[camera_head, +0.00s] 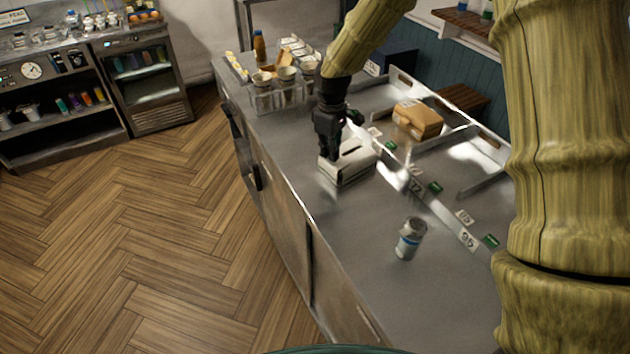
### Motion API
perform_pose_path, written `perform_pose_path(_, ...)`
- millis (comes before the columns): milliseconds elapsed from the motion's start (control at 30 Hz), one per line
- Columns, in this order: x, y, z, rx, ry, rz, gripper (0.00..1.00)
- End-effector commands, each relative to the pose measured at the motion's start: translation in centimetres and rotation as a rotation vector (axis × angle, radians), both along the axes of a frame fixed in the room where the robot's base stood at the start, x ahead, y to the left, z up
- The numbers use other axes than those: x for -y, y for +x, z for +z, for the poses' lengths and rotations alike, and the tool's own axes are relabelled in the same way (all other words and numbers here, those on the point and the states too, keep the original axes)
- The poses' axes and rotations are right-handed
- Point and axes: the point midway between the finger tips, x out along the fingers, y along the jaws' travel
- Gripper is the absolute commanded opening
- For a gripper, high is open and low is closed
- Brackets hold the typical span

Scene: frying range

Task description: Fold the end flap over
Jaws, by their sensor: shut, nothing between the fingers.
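A small white box (352,170) sits on the steel counter, left of the divided tray. Its top shows a dark slot or gap, and its end flap is too small to make out. My black gripper (333,154) points down at the box's far left part. The fingers are shut and empty. Their tips are at or just above the box's top edge; I cannot tell whether they touch it. The gripper hides part of that end.
A divided tray (455,140) with tags and a brown carton (418,118) lies to the right. Cups (286,76) in a rack stand behind.

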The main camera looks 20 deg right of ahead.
Motion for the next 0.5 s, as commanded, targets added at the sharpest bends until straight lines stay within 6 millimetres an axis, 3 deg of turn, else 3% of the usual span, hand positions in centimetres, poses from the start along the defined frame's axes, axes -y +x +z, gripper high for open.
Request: perform_pose_path(500,0.0,0.0,4.3,0.001,0.000,0.000,0.00)
